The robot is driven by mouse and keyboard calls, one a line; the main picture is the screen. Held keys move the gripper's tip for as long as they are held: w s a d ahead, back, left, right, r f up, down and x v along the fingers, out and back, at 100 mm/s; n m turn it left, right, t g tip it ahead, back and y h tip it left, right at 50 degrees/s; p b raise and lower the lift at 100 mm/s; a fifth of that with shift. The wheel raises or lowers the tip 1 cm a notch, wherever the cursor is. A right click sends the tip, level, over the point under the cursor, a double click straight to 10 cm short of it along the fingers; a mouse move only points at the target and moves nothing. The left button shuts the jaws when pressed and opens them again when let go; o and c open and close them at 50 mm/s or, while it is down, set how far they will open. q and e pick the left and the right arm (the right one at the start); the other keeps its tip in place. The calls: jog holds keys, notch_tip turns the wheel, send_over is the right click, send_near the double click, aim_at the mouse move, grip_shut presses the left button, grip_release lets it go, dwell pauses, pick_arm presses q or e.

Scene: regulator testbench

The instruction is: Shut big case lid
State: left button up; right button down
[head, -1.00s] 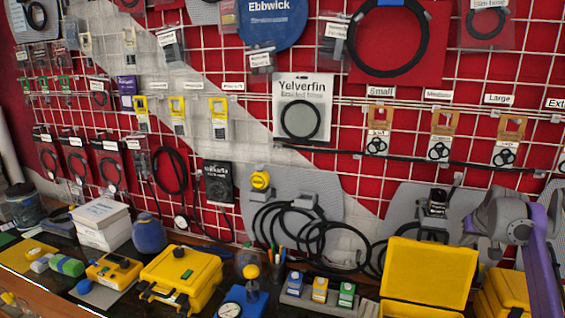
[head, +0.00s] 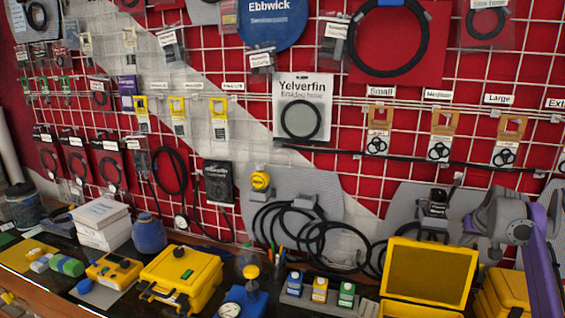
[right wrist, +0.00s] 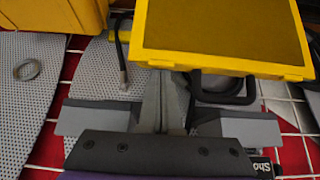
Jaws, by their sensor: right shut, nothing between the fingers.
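The big yellow case stands at the lower right of the head view. Its lid (head: 428,276) is open and stands up, its darker inner panel facing me; the lower part of the case is cut off by the picture's bottom edge. In the right wrist view the lid (right wrist: 225,25) fills the upper right, with a black handle (right wrist: 225,97) at its edge. My left gripper is out of view.
A second yellow case (head: 492,300) stands right of the lid, partly behind my purple right arm. A block of small coloured boxes (head: 319,290) and a blue gauge stand (head: 243,300) are to the left. The wall grid with hanging hoses (head: 300,225) is close behind.

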jog(key=shift+a+f, duration=0.1)
jog(key=shift+f, duration=0.25)
